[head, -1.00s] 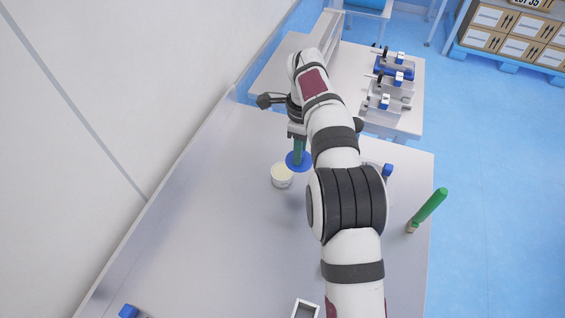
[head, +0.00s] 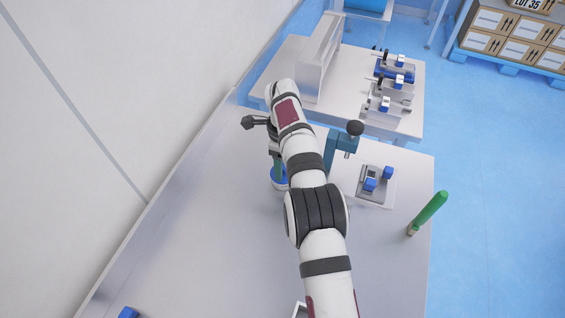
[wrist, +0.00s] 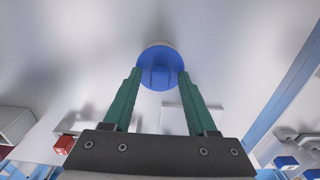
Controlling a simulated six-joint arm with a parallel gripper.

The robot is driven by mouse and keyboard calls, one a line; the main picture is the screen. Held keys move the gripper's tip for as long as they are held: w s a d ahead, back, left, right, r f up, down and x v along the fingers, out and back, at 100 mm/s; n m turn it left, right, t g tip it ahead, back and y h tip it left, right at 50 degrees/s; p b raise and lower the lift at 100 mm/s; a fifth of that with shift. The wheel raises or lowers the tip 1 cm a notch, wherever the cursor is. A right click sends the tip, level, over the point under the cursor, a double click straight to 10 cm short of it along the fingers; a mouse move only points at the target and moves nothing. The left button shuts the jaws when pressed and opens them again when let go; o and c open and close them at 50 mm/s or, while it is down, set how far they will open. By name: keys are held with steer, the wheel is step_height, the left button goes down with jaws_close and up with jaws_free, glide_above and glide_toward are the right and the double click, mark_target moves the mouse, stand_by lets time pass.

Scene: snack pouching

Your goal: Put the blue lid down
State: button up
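The lid (wrist: 160,58) looks level there. In the head view my gripper (head: 277,167) points down at the lid, and my arm hides part of this area.
A teal post (head: 341,150) with a dark knob and a fixture with blue blocks (head: 375,184) stand to the right. A green stick-like object (head: 428,213) stands near the right edge. A wall runs along the left. The table's left front is mostly clear.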

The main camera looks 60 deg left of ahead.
steer(key=shift+r, duration=0.1)
step_height(320, 180, up, 8)
steer(key=shift+f, duration=0.2)
steer(key=w+d+r, duration=0.8)
steer(key=w+d, duration=0.2)
steer(key=w, duration=0.1)
steer(key=w+d+r+n, duration=0.1)
steer(key=d+r, duration=0.2)
steer(key=d, duration=0.8)
steer(key=w+d+r+n, duration=0.15)
steer(key=d+r, duration=0.25)
steer(key=d, duration=0.6)
steer(key=s+d+y, duration=0.1)
steer(key=s+d, duration=0.3)
steer(key=d, duration=0.6)
steer(key=s+d+f, duration=0.6)
steer(key=s+d, duration=0.4)
steer(key=s, duration=0.3)
steer(key=shift+s+f+n+y, duration=0.15)
steer(key=shift+s+n+y, duration=0.15)
steer(key=shift+n+y, duration=0.15)
